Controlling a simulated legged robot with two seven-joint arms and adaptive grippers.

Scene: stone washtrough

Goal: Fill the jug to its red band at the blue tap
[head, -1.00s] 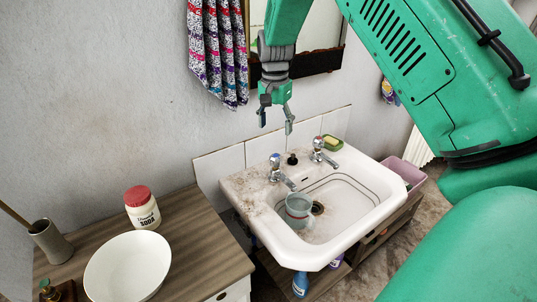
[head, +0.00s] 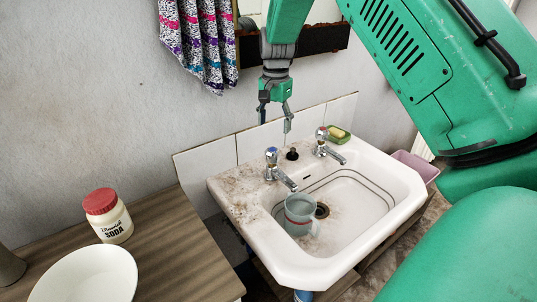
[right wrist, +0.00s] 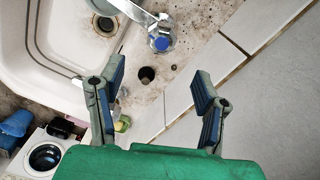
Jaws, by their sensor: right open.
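The blue tap (head: 271,155), chrome with a blue-marked knob, stands at the left back of the white sink (head: 240,222). Its knob also shows in the right wrist view (right wrist: 160,43). The translucent grey-green jug (head: 299,216) stands upright in the basin below the tap's spout, beside the drain. My left gripper is not in view.
A red-marked tap (head: 322,134), a black plug (head: 292,154) and a green soap dish (head: 338,134) line the sink's back ledge. A cabinet on the left holds a soda jar (head: 108,215) and a white bowl (head: 85,278). A patterned towel (head: 203,40) hangs on the wall.

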